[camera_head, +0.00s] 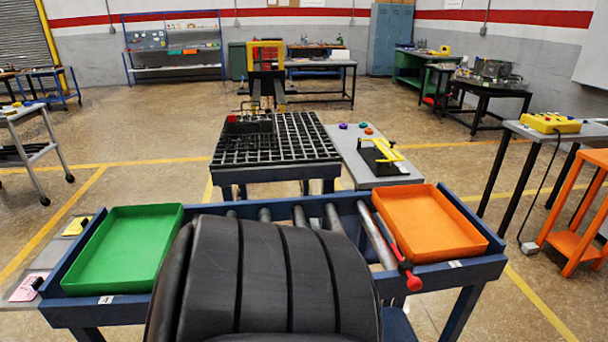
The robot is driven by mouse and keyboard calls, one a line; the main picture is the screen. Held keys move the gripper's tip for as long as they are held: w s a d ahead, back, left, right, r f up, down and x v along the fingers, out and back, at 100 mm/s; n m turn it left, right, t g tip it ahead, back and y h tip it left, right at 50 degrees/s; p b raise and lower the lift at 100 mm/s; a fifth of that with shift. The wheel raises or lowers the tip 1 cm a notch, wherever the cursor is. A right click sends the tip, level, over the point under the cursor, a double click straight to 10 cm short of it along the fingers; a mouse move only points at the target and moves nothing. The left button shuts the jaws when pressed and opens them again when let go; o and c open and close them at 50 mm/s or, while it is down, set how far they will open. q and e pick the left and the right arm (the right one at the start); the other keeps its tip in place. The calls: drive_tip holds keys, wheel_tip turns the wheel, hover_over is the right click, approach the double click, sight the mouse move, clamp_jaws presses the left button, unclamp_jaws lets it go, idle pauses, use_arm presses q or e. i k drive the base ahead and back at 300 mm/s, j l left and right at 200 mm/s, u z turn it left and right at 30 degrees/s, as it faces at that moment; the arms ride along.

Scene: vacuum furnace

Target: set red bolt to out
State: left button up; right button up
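A long red-handled piece (404,270) with a round red end lies at the front right of the blue roller table, beside the orange tray. A small red block (232,118) sits at the far left corner of the black grid table. I cannot tell from this view which of these is the red bolt, nor whether it is in or out. Neither of my grippers is in view.
The blue roller table (440,272) carries a green tray (128,247) on the left and an orange tray (428,222) on the right. Behind it stand the grid table (275,145) and a grey table (360,170). A yellow control box (550,122) is at right.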

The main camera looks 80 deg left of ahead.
sight(413, 283)
drive_tip(key=u, duration=1.45)
drive_tip(key=i+u, duration=0.15)
drive_tip(key=u, duration=0.35)
drive_tip(key=i+u, duration=0.1)
drive_tip(key=u, duration=0.4)
drive_tip(key=i+u, duration=0.15)
drive_tip(key=u, duration=0.3)
